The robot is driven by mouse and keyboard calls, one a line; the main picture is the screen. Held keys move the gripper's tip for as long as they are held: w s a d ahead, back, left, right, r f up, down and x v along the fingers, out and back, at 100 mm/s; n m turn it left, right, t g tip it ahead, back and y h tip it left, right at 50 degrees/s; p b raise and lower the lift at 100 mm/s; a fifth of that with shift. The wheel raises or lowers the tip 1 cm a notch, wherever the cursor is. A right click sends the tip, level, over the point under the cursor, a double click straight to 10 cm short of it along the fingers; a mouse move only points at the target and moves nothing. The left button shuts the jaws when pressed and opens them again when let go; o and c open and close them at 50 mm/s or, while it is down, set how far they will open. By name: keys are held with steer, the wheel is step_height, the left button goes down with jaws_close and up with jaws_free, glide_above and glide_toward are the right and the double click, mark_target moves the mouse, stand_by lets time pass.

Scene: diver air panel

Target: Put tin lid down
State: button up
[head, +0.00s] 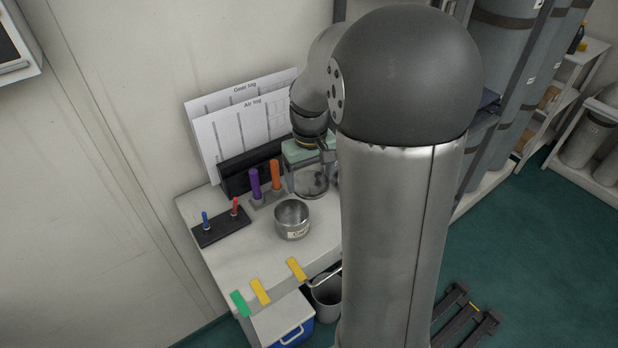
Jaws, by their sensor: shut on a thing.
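The open round metal tin (292,222) stands on the white bench, with a label on its front and no lid on it. My gripper (311,176) is above the bench, behind the tin and slightly to its right. It is shut on the tin lid (313,184), a grey metal disc. The arm partly hides the area to the right. I cannot tell whether the lid touches the bench.
A purple marker (254,184) and an orange marker (275,175) stand upright left of my gripper. A black holder (222,228) carries small blue and red items. Log sheets (240,130) stand behind. Coloured tags (260,291) lie along the front edge.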

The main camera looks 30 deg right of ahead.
mark_target(313, 177)
steer(key=w+d+f, duration=0.1)
steer(key=f, duration=0.1)
steer(key=w+d+f, duration=0.1)
steer(key=w+f, duration=0.1)
steer(key=w+d+f+p, duration=0.1)
steer(key=w+f, duration=0.1)
steer(key=shift+d, duration=0.1)
steer(key=shift+w+d+f, duration=0.1)
steer(key=shift+w+f, duration=0.1)
steer(key=shift+f, duration=1.55)
steer(key=shift+f, duration=0.15)
steer(key=shift+f, duration=0.1)
steer(key=o, duration=0.7)
